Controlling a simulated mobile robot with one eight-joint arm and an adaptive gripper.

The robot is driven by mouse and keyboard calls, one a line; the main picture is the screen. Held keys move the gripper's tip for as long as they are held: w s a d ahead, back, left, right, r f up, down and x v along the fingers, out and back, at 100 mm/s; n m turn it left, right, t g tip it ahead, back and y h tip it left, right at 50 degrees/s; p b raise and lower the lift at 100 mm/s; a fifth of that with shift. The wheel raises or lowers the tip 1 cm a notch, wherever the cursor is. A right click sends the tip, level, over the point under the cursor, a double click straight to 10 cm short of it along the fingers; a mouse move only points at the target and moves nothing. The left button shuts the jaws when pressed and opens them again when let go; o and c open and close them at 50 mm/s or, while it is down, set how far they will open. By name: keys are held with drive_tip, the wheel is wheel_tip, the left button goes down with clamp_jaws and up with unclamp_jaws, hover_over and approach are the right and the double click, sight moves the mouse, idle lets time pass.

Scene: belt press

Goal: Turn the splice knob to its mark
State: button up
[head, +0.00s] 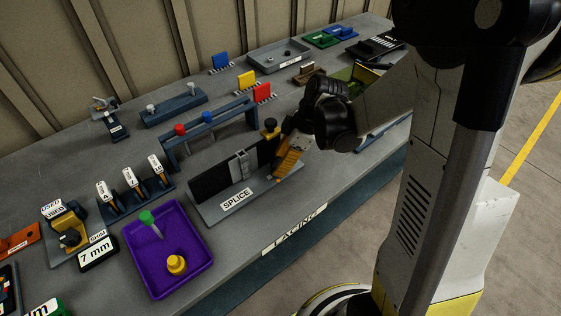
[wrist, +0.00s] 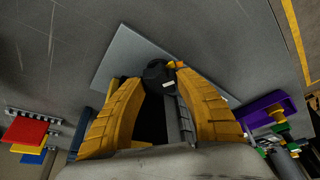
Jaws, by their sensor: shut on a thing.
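The splice press (head: 222,180) is a dark upright block on a grey plate with a SPLICE label, near the front of the bench. My gripper (head: 278,155) is at its right end, with an orange finger visible. In the wrist view my gripper (wrist: 158,88) has its two ribbed yellow fingers closing around a round black knob (wrist: 157,70). The fingertips are at the knob's sides. A small white spot shows near the knob, but I cannot tell whether it is the mark.
A purple tray (head: 137,249) with a green-topped tool and a yellow piece stands at front left. A blue rack (head: 215,132) with red and blue knobs stands just behind the press. A grey tray (head: 278,56) is farther back.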

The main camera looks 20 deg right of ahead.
idle(0.4)
drive_tip(key=o, duration=1.2)
drive_tip(key=shift+v, duration=4)
drive_tip(key=shift+s, duration=0.1)
